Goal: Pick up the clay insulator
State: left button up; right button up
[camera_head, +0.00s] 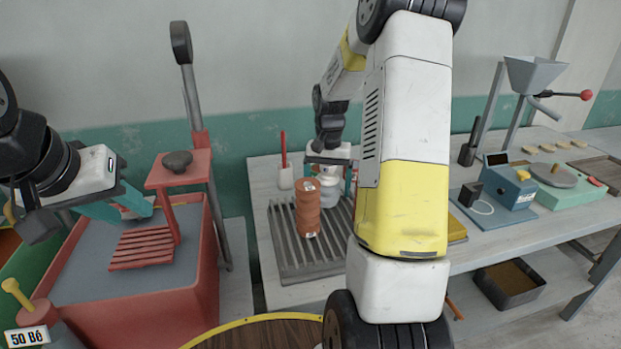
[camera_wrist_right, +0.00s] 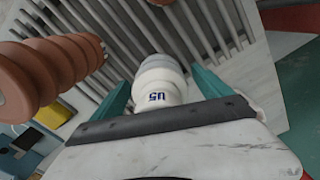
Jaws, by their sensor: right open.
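A brown ribbed insulator (camera_head: 307,208) with a small white label stands on the grey slatted rack. It also shows at the left of the right wrist view (camera_wrist_right: 45,72). A pale grey-white insulator (camera_head: 328,190) stands just behind it to the right. In the right wrist view this pale piece (camera_wrist_right: 160,80), marked "U5", lies between the teal fingers. My right gripper (camera_head: 331,177) is open around the pale piece, one finger on each side; I cannot tell whether they touch it. My left gripper (camera_head: 125,212) is open and empty over the red bin.
The slatted rack (camera_head: 290,260) lies on a pale bench. A red bin (camera_head: 150,310) with a red slatted stand (camera_head: 142,248) is at left. A blue device (camera_head: 510,185) and a green scale (camera_head: 565,192) are at right. My right arm hides part of the bench.

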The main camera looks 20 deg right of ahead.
jog(key=shift+c, duration=0.2)
grip_shut()
jog(key=shift+r, duration=0.15)
